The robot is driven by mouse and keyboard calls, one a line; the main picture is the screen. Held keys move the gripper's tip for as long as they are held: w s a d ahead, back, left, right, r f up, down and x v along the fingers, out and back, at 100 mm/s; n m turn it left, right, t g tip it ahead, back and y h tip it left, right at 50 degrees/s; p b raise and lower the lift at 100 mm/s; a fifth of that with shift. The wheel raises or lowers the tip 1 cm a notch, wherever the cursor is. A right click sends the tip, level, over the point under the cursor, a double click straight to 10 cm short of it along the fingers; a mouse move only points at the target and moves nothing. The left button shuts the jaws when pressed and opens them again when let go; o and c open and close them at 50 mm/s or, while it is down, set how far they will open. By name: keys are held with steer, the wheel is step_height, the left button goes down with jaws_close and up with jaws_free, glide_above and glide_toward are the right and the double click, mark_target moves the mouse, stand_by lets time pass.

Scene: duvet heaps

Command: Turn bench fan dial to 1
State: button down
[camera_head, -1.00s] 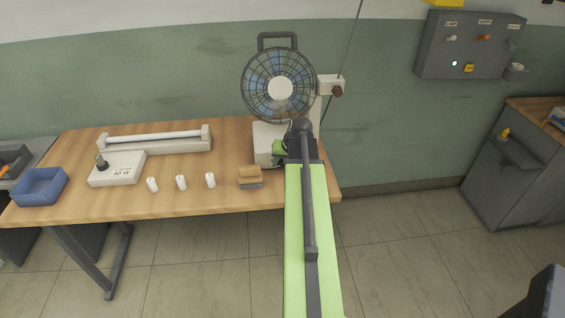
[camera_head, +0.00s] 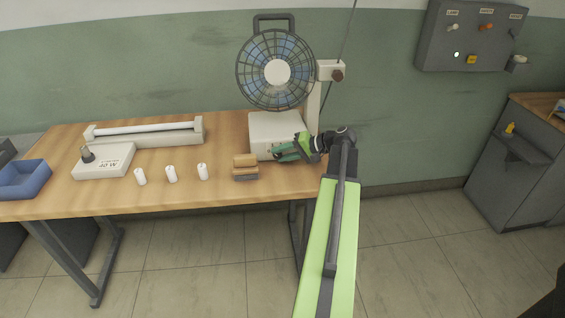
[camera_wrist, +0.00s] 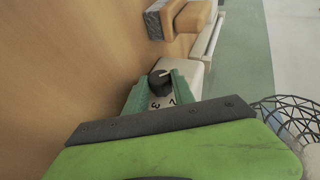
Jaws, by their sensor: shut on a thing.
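The bench fan (camera_head: 277,72) has a round wire cage above a cream base (camera_head: 275,126), at the right end of the bench. My gripper (camera_head: 279,155) reaches in from the right at the front of that base. In the wrist view my gripper (camera_wrist: 157,88) has green fingers on either side of the black dial (camera_wrist: 159,81) and is shut on it. A pale mark shows on the dial's top. The digits 2 and 3 show on the white face beside it. A 1 is not visible, and the dial is hidden in the head view.
A wood-and-grey block (camera_head: 246,167) lies close left of my gripper. Several white cylinders (camera_head: 171,174) stand along the bench (camera_head: 205,198). A tube lamp (camera_head: 146,133), a box with a knob (camera_head: 104,161) and a blue tray (camera_head: 24,180) are farther left.

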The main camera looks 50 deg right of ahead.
steer(key=shift+s+f+t+y+b, duration=0.15)
steer(key=shift+f+t+y+b, duration=0.4)
steer(key=shift+b, duration=0.9)
steer(key=shift+r+m, duration=0.1)
steer(key=shift+m, duration=0.2)
steer(key=shift+r+y, duration=0.15)
steer(key=shift+y, duration=0.1)
steer(key=c, duration=1.1)
jaws_free()
steer(key=shift+t, duration=0.35)
steer(key=shift+o, duration=0.2)
steer(key=shift+r, duration=0.1)
